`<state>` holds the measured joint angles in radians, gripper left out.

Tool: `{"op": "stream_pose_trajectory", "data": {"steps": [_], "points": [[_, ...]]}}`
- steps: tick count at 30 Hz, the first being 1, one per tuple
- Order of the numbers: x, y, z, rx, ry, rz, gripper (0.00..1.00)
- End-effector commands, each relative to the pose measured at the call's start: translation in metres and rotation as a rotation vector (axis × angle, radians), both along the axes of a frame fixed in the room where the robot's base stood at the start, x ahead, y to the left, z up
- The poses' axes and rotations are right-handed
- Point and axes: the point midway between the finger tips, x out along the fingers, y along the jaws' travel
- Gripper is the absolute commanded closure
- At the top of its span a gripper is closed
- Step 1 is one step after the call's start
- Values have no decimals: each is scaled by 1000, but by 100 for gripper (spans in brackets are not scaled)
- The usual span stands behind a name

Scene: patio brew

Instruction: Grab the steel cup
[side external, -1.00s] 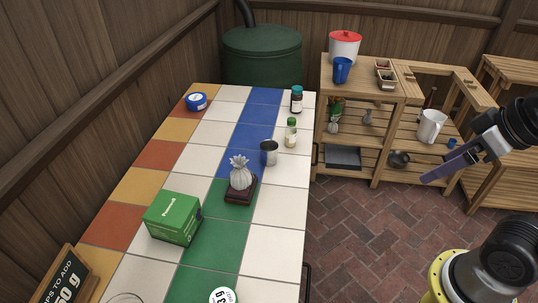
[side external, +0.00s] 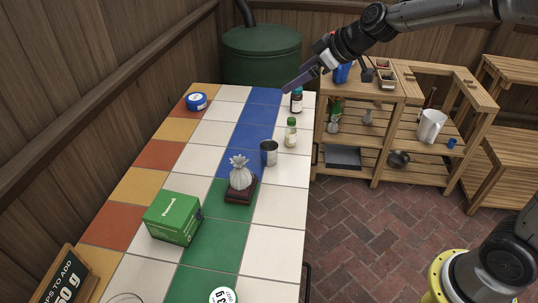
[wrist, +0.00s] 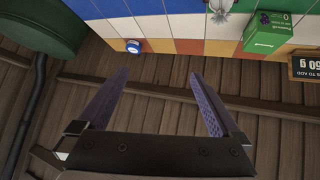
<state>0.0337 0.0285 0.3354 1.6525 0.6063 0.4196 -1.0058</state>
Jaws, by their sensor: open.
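The steel cup (side external: 269,152) stands upright on the tiled table (side external: 271,219), between the green-capped jar and the grey pouch. In the side view my gripper (side external: 287,91) is high over the far right end of the table, beyond the cup and apart from it. In the wrist view my gripper (wrist: 160,75) has its two purple fingers spread wide with nothing between them. The cup does not show in the wrist view.
A green box (side external: 173,218) and blue tin (side external: 196,101) lie further left.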

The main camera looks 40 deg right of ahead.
Motion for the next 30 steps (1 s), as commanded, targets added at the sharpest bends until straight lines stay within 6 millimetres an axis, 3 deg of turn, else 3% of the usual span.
{"op": "stream_pose_trajectory", "data": {"steps": [1, 3, 6, 9, 12, 17, 30], "points": [[21, -3, -30, 4, 30, -7, 0], [43, -6, -65, 12, 62, -19, 0], [62, -10, -115, 31, 119, -45, 0], [66, -12, -159, 45, 184, -59, 0], [62, -14, -190, 46, 235, -63, 0], [62, -14, -211, 47, 263, -64, 0], [98, 1, -270, 47, 262, -65, 0]]}}
